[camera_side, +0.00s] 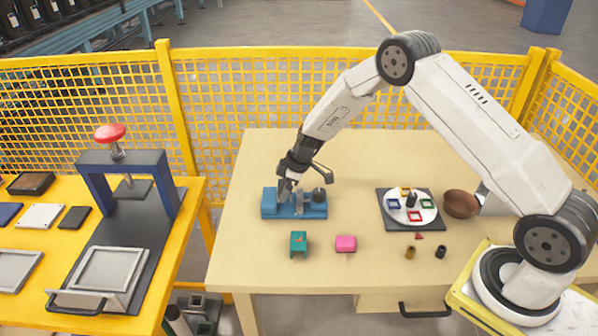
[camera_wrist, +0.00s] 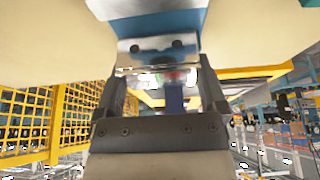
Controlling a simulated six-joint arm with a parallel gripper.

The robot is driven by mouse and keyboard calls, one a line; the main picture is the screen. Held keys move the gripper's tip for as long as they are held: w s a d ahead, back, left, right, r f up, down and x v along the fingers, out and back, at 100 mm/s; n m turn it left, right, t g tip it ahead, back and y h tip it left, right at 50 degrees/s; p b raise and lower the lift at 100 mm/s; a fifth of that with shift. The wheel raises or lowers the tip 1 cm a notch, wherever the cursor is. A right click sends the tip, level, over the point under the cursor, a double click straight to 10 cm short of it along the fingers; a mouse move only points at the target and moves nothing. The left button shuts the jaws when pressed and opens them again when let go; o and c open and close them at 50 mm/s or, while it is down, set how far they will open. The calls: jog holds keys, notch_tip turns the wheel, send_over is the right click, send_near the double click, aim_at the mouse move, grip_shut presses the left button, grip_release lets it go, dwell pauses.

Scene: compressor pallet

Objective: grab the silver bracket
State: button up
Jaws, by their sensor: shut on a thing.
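The silver bracket (camera_wrist: 158,58) shows in the wrist view as a bright metal plate with two dark holes, between the fingertips of my gripper (camera_wrist: 160,74). The jaws are shut on it. The blue fixture (camera_wrist: 160,22) is close behind the bracket. In the side view my gripper (camera_side: 288,190) points down at the left half of the blue fixture (camera_side: 270,208), which lies on the table. The fingers hide much of the bracket there, and I cannot tell whether it still touches the fixture.
A dark knob (camera_side: 319,194) stands at the fixture's right. A teal block (camera_side: 298,244) and a pink block (camera_side: 346,243) lie in front. A round white plate (camera_side: 399,214) with coloured pieces and a brown bowl (camera_side: 460,204) are to the right. The table's back left is clear.

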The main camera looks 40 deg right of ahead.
jog(key=s+r, duration=0.2)
jog(key=r, duration=0.1)
jog(key=s+r, duration=0.2)
jog(key=r, duration=0.1)
jog(key=shift+s, duration=0.4)
jog(key=s+r, duration=0.4)
jog(key=s, duration=0.5)
jog(key=shift+s+a, duration=0.1)
jog(key=shift+a, duration=0.15)
